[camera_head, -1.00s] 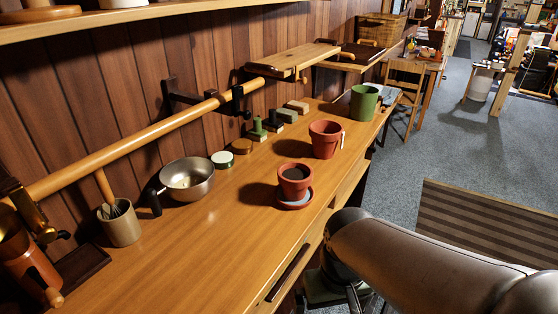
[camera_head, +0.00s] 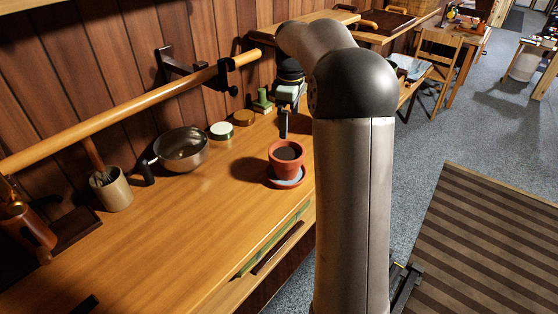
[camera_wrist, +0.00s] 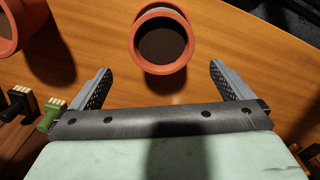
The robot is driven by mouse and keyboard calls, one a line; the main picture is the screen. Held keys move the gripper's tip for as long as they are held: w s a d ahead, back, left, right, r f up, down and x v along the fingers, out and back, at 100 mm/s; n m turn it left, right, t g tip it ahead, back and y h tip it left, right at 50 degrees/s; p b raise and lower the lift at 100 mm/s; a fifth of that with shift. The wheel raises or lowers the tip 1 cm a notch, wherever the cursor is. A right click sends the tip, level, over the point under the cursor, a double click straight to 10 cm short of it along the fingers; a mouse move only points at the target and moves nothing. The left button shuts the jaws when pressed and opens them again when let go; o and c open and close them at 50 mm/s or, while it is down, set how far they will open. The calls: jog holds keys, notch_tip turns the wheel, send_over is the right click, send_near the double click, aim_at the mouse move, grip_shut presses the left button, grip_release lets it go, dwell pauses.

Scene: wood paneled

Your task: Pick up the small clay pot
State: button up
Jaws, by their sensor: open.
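In the head view a small terracotta clay pot (camera_head: 286,160) with dark contents stands upright on a saucer (camera_head: 287,182) near the counter's front edge. My gripper (camera_head: 284,128) is just behind it in that view, partly hidden by my arm. In the wrist view my gripper (camera_wrist: 160,67) is open and empty, its two grey fingers spread wide. A terracotta pot (camera_wrist: 164,42) shows between and just ahead of the fingertips, apart from both. A second terracotta pot (camera_wrist: 8,30) is cut off at the upper left. I cannot tell which wrist-view pot is the one on the saucer.
A metal saucepan (camera_head: 182,150), a utensil crock (camera_head: 113,192) and small round tins (camera_head: 221,131) stand toward the wall. A wooden rail (camera_head: 130,107) runs along the wall. Small brushes (camera_wrist: 50,112) lie left of my gripper in the wrist view. The near counter (camera_head: 190,240) is mostly clear.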

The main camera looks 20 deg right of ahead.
jog(key=p, duration=0.1)
send_near(287, 157)
jog(key=f, duration=0.5)
jog(key=shift+s+d+f, duration=0.1)
jog(key=shift+s+f, duration=0.15)
jog(key=shift+s, duration=0.05)
jog(key=shift+w+a+f+p, duration=0.15)
jog(key=shift+f+p, duration=0.25)
jog(key=shift+f, duration=0.95)
jog(key=shift+a+f+p, duration=0.1)
jog(key=shift+f+p, duration=0.3)
jog(key=shift+f, duration=0.95)
jog(key=c, duration=0.7)
jog(key=shift+r, duration=0.1)
jog(key=shift+c, duration=1.3)
jog(key=shift+w+r, duration=0.1)
jog(key=shift+r, duration=0.5)
jog(key=s+a+r+b, duration=0.2)
jog(key=s+r, duration=0.4)
jog(key=s+a+r+b, duration=0.2)
jog(key=s+a+r, duration=0.1)
jog(key=s+r, duration=0.2)
jog(key=shift+s+a+r, duration=0.35)
jog(key=shift+s+r, duration=0.05)
jog(key=shift+s, duration=0.6)
